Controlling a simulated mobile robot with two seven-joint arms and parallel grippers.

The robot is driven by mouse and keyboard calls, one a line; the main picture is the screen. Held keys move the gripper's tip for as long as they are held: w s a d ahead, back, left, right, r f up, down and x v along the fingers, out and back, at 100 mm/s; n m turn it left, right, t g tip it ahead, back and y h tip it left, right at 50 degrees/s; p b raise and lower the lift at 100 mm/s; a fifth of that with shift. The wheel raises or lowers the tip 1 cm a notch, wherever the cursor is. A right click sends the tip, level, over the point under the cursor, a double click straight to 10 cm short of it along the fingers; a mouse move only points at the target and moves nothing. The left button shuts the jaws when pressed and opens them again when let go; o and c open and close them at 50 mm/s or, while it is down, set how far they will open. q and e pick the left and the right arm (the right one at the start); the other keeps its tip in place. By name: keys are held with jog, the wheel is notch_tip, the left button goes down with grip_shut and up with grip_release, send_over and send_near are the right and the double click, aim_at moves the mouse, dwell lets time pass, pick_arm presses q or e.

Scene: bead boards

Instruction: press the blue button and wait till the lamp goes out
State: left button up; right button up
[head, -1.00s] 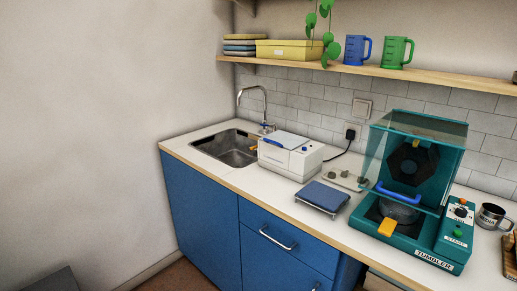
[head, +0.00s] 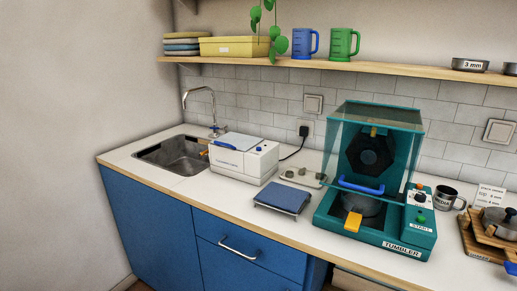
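A white box-shaped machine (head: 232,163) stands on the counter right of the sink. It has a blue handle (head: 225,145) on its lid and a small blue spot, which looks like the blue button (head: 258,149), on top at its right. A lamp on it is too small to make out, so I cannot tell if it is lit. The teal tumbler (head: 385,236) stands further right with its clear cover raised. It has a green START button (head: 421,218).
A blue-topped scale (head: 283,197) and a tray with small lumps (head: 303,177) stand between the machines. A sink (head: 178,154) is at left. A metal mug (head: 447,196) and wooden board (head: 481,240) are at right. A shelf (head: 380,71) hangs above.

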pick_arm(q)
jog(key=shift+s, duration=0.1)
grip_shut()
dwell(1.7)
